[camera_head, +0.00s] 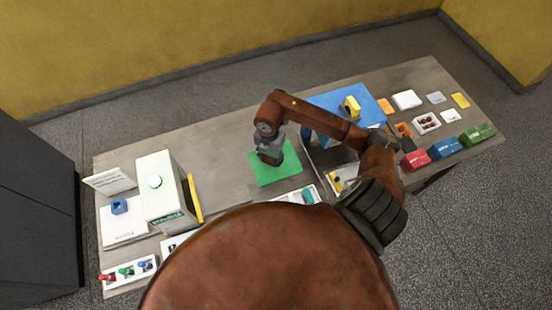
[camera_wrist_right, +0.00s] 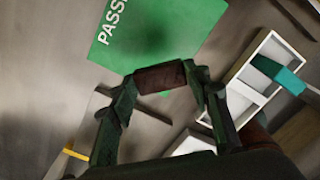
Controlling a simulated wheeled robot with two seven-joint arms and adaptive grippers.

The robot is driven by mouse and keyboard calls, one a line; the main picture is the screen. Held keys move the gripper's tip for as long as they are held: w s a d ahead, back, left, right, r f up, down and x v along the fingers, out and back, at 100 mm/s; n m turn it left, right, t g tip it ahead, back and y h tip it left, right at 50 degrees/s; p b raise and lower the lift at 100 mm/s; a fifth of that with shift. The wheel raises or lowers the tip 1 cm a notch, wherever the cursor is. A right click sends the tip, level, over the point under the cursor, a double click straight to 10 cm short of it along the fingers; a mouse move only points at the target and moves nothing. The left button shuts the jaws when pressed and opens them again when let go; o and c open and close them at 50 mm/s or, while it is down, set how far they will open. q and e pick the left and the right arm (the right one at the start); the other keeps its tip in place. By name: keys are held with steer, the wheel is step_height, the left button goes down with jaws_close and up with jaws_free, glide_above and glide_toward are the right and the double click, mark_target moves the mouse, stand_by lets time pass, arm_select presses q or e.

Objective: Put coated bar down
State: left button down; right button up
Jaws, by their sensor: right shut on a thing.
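My right gripper (camera_wrist_right: 160,82) is shut on a dark brown coated bar (camera_wrist_right: 160,78), which sits crosswise between the two fingertips in the right wrist view. In the head view my right gripper (camera_head: 269,156) hangs over the left part of a green mat (camera_head: 284,172); the bar is hidden there. In the wrist view the green mat (camera_wrist_right: 185,22), with white letters starting "PASS", lies ahead of the bar. A dark shadow falls on the mat. I cannot tell exactly how high the bar is above it. My left gripper is not in view.
A white divided tray (camera_wrist_right: 262,72) with a teal item lies right of the mat. A white machine (camera_head: 160,190) stands to the left. A blue mat (camera_head: 330,102) and several small boxes and cards lie to the right. Bare table shows left of the green mat.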

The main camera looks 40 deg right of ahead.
steer(key=d+f, duration=0.1)
steer(key=f, duration=0.1)
steer(key=w+d+f, duration=0.1)
steer(key=d+f, duration=0.1)
steer(key=shift+p, duration=0.3)
steer(key=f, duration=0.1)
steer(key=f+p, duration=0.1)
steer(key=f, duration=0.1)
steer(key=shift+d, duration=0.3)
steer(key=shift+f, duration=0.5)
steer(key=shift+f, duration=0.1)
steer(key=o, duration=0.4)
steer(key=shift+f, duration=0.1)
steer(key=o, duration=0.5)
steer(key=shift+c, duration=0.2)
